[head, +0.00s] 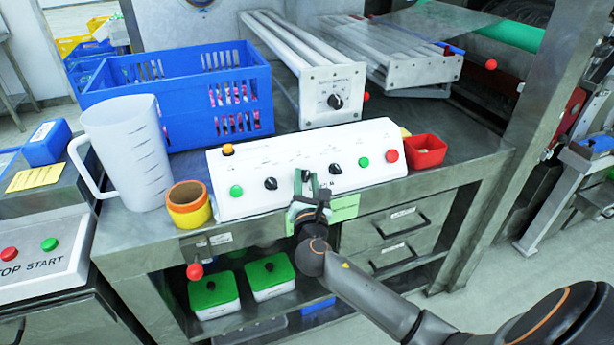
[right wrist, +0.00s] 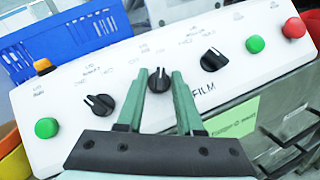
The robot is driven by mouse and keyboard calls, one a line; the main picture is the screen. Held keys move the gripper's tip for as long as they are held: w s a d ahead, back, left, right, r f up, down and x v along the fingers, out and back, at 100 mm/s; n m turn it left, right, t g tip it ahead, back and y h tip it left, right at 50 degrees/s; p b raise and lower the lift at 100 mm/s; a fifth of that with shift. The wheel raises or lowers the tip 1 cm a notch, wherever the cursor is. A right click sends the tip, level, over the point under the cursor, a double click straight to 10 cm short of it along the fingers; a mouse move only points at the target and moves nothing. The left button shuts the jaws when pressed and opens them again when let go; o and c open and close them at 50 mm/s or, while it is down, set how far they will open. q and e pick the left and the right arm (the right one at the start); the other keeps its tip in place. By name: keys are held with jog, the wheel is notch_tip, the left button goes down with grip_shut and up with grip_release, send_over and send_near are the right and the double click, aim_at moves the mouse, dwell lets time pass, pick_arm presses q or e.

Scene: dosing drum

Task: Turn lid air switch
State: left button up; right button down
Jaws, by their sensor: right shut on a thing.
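A white sloped control panel (head: 250,165) carries three black rotary switches in a row. They are a left switch (right wrist: 98,104), a middle switch (right wrist: 159,80) and a right switch (right wrist: 213,59). Their small labels are too blurred to tell which is the lid air switch. My right gripper (head: 305,181) reaches the panel from the front. In the right wrist view its green fingers (right wrist: 161,85) stand on either side of the middle switch and are shut on it. In the head view the fingers partly hide this switch. My left gripper is not in view.
The panel also has green buttons (head: 237,191), a red button (head: 392,155) and an orange one (head: 228,149). A white jug (head: 125,150) and yellow-orange tape rolls (head: 189,205) stand left, a red bin (head: 426,150) right. A blue crate (head: 190,125) is behind.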

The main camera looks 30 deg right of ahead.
jog(key=shift+m+g+h, duration=0.3)
jog(key=shift+m, duration=0.3)
jog(key=c, duration=0.9)
grip_release()
jog(key=v, duration=1.2)
jog(key=shift+s, duration=0.25)
jog(key=shift+a, duration=0.15)
